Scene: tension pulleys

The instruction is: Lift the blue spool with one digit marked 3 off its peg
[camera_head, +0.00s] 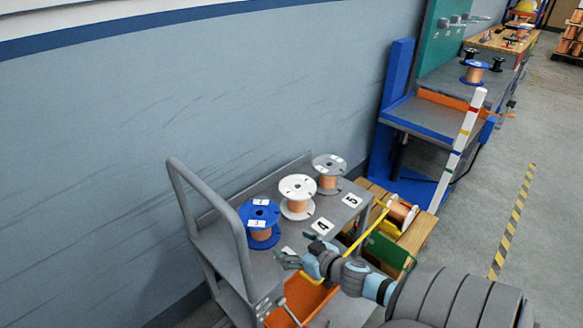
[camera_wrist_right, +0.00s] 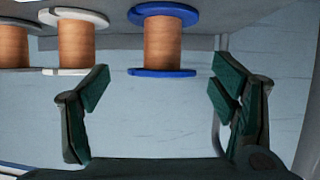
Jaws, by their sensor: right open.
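The blue spool (camera_head: 261,218) with copper winding stands upright on the grey cart, leftmost in a row of spools. A white label with a 3 shows on its flange; its peg is hidden. In the right wrist view, which appears upside down, the blue spool (camera_wrist_right: 163,42) lies beyond and between the fingers, not between the pads. My right gripper (camera_head: 303,252) is open and empty, to the right of the blue spool and apart from it. Its green fingers also frame the right wrist view (camera_wrist_right: 160,88). My left gripper is not in view.
A white spool (camera_head: 297,189) and a grey spool (camera_head: 329,168) stand beside the blue one, near labels 4 and 5. The cart's handle (camera_head: 207,200) rises at its left. An orange bin (camera_head: 292,306) is below. A wooden pallet (camera_head: 424,232) is to the right.

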